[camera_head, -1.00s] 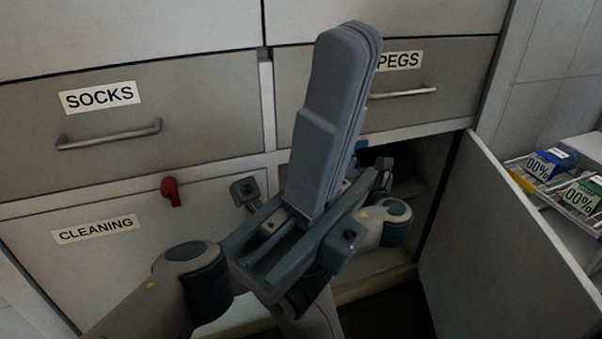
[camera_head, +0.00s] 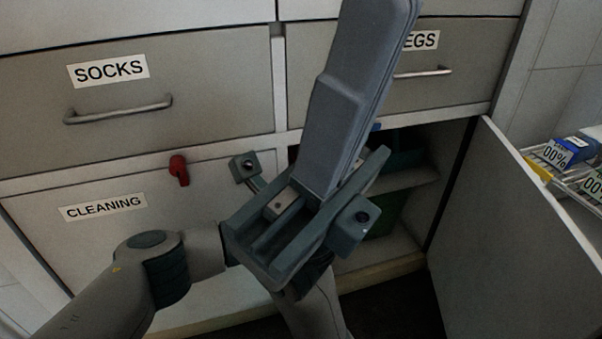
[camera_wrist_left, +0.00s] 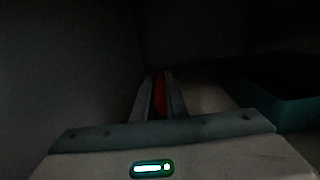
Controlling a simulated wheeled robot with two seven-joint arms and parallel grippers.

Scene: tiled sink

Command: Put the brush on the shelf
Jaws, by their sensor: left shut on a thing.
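The left wrist view is dark. My left gripper (camera_wrist_left: 158,98) is shut there on a narrow red thing (camera_wrist_left: 159,92), apparently the brush; most of it is hidden between the fingers. In the head view my left arm comes in from the lower left, and its hand is hidden behind my right gripper. A shelf board (camera_head: 412,178) shows inside the open cupboard. My right gripper (camera_head: 377,12) is large in the middle, its long grey fingers together and pointing up, with nothing seen in them.
A teal bin (camera_head: 405,152) stands on the shelf board, and a teal edge (camera_wrist_left: 275,95) shows in the wrist view. A green thing (camera_head: 384,214) is below. The open door (camera_head: 515,235) bounds the right. A red latch (camera_head: 179,170) and drawer handles (camera_head: 118,110) stick out left.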

